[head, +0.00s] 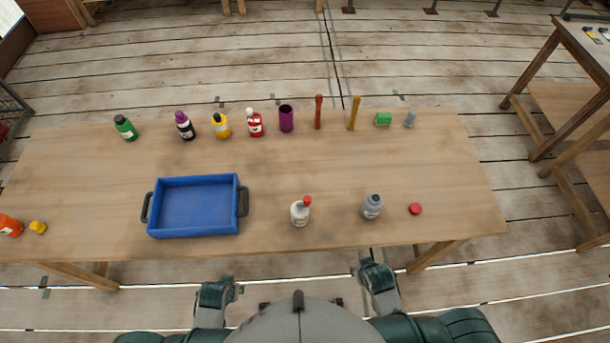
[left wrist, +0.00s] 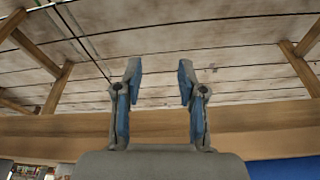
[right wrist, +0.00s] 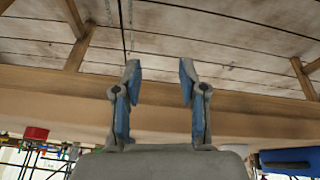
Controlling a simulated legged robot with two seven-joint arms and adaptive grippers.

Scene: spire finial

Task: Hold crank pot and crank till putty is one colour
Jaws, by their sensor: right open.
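I cannot make out a pot with a crank or any putty in these views. A grey open-necked bottle (head: 372,206) stands at the front right of the table (head: 310,170), with a loose red cap (head: 415,209) to its right. A white bottle with a red top (head: 300,212) stands left of it. My left gripper (head: 217,290) is open and empty, off the table's front edge; its spread fingers show in the left wrist view (left wrist: 160,75). My right gripper (head: 374,275) is also open and empty before the front edge, seen in the right wrist view (right wrist: 160,75).
A blue tray (head: 193,236) with dark handles lies empty at the front left. Along the back stand several bottles, a purple cup (head: 286,119), two upright sticks, a green block (head: 383,119) and a small grey item. An orange bottle (head: 10,226) lies far left. The table's middle is clear.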

